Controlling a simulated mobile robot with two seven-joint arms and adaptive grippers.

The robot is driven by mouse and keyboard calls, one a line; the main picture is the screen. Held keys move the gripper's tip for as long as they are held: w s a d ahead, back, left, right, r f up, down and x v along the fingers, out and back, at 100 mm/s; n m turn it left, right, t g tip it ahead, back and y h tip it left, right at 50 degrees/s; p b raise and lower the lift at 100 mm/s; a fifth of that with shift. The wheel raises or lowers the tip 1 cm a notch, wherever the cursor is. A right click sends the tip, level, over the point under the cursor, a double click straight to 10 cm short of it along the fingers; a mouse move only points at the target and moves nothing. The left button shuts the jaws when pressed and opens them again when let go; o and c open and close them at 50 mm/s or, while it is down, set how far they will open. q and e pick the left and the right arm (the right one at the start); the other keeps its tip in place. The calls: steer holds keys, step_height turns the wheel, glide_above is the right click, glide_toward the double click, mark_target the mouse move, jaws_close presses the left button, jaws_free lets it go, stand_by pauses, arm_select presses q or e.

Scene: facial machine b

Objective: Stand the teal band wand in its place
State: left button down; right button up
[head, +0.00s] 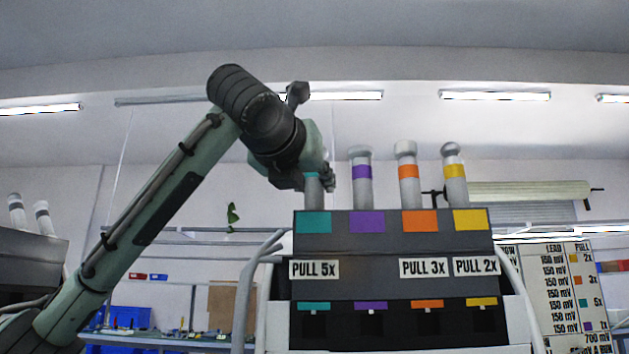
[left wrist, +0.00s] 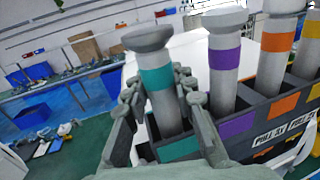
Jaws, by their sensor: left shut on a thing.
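The teal band wand (left wrist: 157,78) is a grey rod with a wide cap and a teal band. It also shows in the head view (head: 314,192), nearly upright behind the teal label (head: 313,222) of the machine. My left gripper (head: 322,178) is shut around the rod; the left wrist view shows its fingers (left wrist: 160,95) on both sides, near and below the band. The rod's lower end goes down into the left-end compartment, behind the teal label (left wrist: 180,148), and its tip is hidden. My right gripper is not in view.
The purple (head: 362,178), orange (head: 408,174) and yellow (head: 454,177) band wands stand in the compartments to the right, the purple one close by. The dark machine (head: 395,258) carries pull labels. A bench (left wrist: 60,85) with blue bins stands behind.

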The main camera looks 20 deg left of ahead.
arm_select(q)
steer(key=shift+f, duration=0.15)
steer(key=c, duration=1.2)
jaws_free()
